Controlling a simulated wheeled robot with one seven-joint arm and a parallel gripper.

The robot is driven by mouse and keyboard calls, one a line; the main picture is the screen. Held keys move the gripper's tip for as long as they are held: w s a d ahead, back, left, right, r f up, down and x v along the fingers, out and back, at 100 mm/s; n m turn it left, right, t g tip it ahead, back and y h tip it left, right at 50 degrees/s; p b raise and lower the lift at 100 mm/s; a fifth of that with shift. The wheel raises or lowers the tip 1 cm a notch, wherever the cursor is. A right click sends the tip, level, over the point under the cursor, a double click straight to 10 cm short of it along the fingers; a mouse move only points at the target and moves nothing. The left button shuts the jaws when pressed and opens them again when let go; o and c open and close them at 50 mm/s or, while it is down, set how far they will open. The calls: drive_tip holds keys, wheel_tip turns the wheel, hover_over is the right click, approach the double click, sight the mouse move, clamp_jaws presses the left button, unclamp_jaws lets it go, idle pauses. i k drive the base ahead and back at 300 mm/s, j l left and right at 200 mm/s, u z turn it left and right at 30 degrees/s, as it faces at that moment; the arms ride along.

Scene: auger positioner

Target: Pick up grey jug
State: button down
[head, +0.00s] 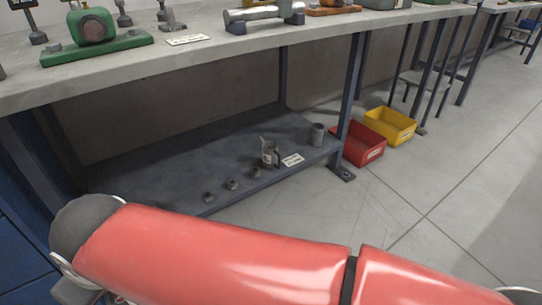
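A small grey jug (269,154) stands upright on the dark lower shelf (170,172) under the workbench, near the shelf's front edge. What looks like a stick or spout rises at its upper left, and its handle seems to be on the right. My red arm crosses the bottom of the head view in front of the shelf, apart from the jug. My gripper is outside the picture, so its state does not show.
A grey cylinder (316,134), a white label (292,160) and several small grey fittings (232,184) share the shelf. A bench leg (352,95) stands right of it. Red (362,146) and yellow (390,126) bins sit on the floor. The bench top (215,48) overhangs. Right floor is clear.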

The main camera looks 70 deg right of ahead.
sight(272, 158)
drive_tip(key=z, duration=2.3)
